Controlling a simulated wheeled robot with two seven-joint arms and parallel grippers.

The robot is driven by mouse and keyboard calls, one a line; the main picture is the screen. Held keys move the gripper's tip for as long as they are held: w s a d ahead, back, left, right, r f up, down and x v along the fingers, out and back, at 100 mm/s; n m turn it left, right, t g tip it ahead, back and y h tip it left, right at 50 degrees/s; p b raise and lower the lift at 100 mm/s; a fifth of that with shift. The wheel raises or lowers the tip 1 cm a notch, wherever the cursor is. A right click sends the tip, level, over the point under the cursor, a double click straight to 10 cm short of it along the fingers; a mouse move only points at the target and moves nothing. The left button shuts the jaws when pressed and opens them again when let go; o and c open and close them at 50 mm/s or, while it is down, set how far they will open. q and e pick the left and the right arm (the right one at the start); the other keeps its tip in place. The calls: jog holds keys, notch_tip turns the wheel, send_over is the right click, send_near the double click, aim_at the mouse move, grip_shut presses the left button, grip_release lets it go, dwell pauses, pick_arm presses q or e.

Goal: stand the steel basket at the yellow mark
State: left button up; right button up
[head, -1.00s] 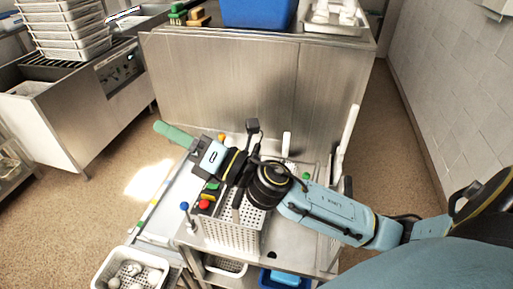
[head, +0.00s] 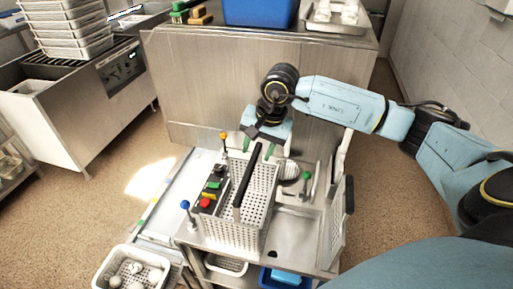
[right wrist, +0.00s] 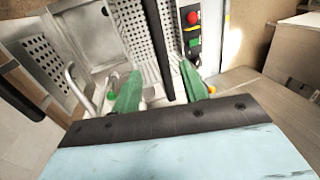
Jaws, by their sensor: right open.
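The steel basket (head: 231,236) is perforated and has an upright black handle (head: 247,177). It stands on the steel worktop, right of the control panel. My right gripper (head: 271,150) is open over the basket's far end, with green fingers pointing down. In the right wrist view the black handle (right wrist: 157,45) shows between the two fingers of my right gripper (right wrist: 158,72); I cannot tell whether they touch it. A yellow patch (head: 143,227) lies on the coloured strip along the worktop's left side; I cannot tell if this is the mark. My left gripper is out of view.
A control panel with a red button (head: 205,202) and a blue-topped post (head: 185,205) stand left of the basket. A perforated panel with a black grip (head: 339,220) rises at the right. A sink (head: 294,234) lies between. A white basket (head: 105,280) sits at lower left.

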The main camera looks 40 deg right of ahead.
aim_at(249, 169)
jog(key=b+x, duration=0.5)
jog(key=x, duration=0.4)
jog(key=shift+s+a+b, duration=0.1)
jog(key=shift+b, duration=0.2)
jog(key=shift+a+f+b, duration=0.1)
jog(key=shift+f+b, duration=0.3)
jog(key=shift+b, duration=0.05)
jog(key=shift+r, duration=0.1)
grip_shut()
jog(key=shift+r, duration=0.3)
jog(key=shift+r+p, duration=0.7)
jog(key=shift+r, duration=0.35)
